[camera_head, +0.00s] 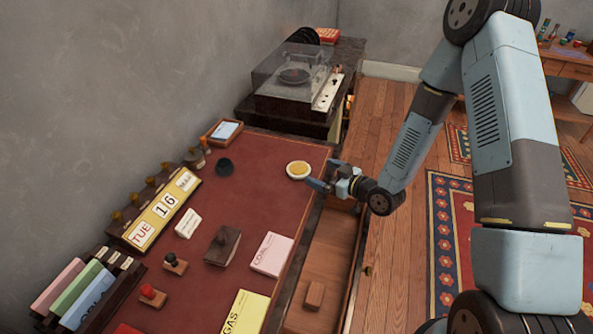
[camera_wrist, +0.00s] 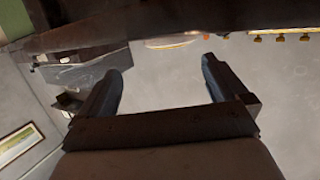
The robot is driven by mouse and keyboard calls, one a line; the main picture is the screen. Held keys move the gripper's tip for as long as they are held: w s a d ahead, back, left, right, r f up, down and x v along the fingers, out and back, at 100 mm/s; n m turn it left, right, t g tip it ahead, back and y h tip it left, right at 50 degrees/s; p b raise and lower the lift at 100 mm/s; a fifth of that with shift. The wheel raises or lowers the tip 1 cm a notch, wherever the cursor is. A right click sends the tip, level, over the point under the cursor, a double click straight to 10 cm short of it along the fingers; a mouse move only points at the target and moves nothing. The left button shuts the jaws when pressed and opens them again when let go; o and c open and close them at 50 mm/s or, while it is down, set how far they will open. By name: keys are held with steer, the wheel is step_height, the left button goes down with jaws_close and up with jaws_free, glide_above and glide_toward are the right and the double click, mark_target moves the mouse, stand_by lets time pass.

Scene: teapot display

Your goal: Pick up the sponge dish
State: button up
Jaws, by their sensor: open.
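The sponge dish (camera_head: 299,170) is a small round white dish with a yellow sponge in it, on the red desk top (camera_head: 270,205) near its right edge. My gripper (camera_head: 323,175) is just to the right of it, at the desk's edge, with its fingers pointing toward the dish. The fingers are open, with nothing seen between them. In the wrist view, my gripper (camera_wrist: 162,66) shows spread fingers, and the dish (camera_wrist: 172,42) appears as a pale rim at the top, beyond and between the fingertips. Most of the dish is hidden there.
An open drawer (camera_head: 328,255) holding a small wooden block lies below the gripper. A date calendar (camera_head: 160,212), stamps and boxes fill the near desk. A covered turntable (camera_head: 293,77) stands behind.

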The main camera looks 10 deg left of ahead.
mark_target(305, 170)
steer(key=shift+s+a+f+y, duration=0.3)
steer(key=shift+s+a+f, duration=0.15)
steer(key=shift+s, duration=0.1)
steer(key=shift+a, duration=0.1)
steer(key=shift+x, duration=3.65)
steer(key=shift+c, duration=0.4)
steer(key=c, duration=1)
steer(key=shift+o, duration=0.2)
